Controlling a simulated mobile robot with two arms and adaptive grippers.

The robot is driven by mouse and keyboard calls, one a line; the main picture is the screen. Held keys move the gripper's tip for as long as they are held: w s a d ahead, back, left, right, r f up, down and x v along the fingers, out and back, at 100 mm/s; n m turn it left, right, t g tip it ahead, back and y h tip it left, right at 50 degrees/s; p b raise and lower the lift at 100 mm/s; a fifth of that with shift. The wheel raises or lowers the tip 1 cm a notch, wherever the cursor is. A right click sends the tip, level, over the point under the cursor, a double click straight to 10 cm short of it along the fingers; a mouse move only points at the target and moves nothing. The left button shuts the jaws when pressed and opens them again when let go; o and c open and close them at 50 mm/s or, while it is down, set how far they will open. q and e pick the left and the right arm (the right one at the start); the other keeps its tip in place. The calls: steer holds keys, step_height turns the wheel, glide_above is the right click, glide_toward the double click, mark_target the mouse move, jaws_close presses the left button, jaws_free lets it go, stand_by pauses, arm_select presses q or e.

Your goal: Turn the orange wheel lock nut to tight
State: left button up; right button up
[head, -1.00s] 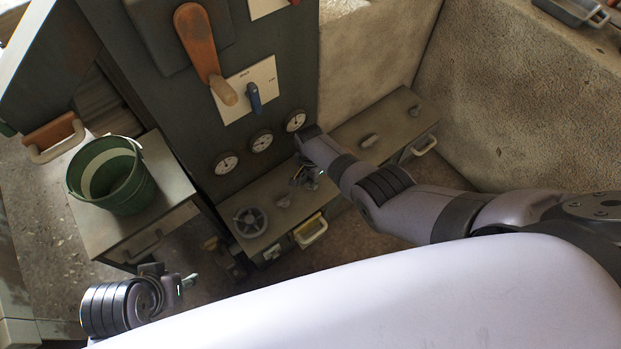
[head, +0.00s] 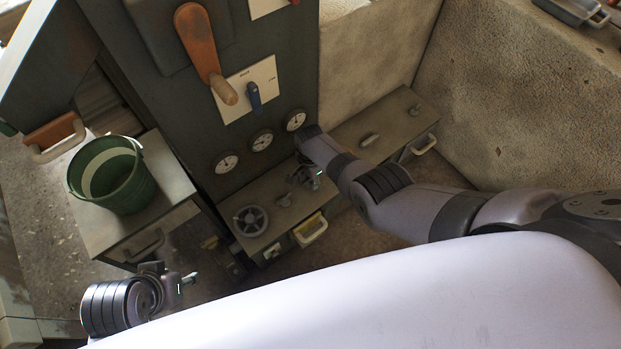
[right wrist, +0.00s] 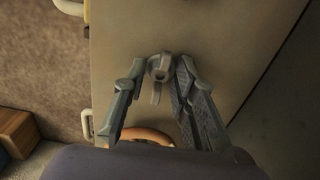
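In the right wrist view a small grey winged nut (right wrist: 158,70) stands on the bench top, between the fingertips of my right gripper (right wrist: 163,64). The fingers are apart on either side of it; firm contact does not show. An orange wheel (right wrist: 146,133) lies nearer the wrist, partly hidden by the fingers and my arm. In the head view my right gripper (head: 306,178) is low over the bench below the gauges, and hides the orange wheel. My left gripper (head: 184,281) is at the lower left, away from the bench; its finger opening is too small to judge.
The bench (head: 325,158) carries a grey handwheel (head: 250,220) and small grey handles. A green bucket (head: 125,185) stands on a cabinet at left.

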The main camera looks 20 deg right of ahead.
mark_target(311, 182)
steer(key=shift+o, duration=1.2)
steer(key=shift+r, duration=0.15)
step_height(311, 182, up, 12)
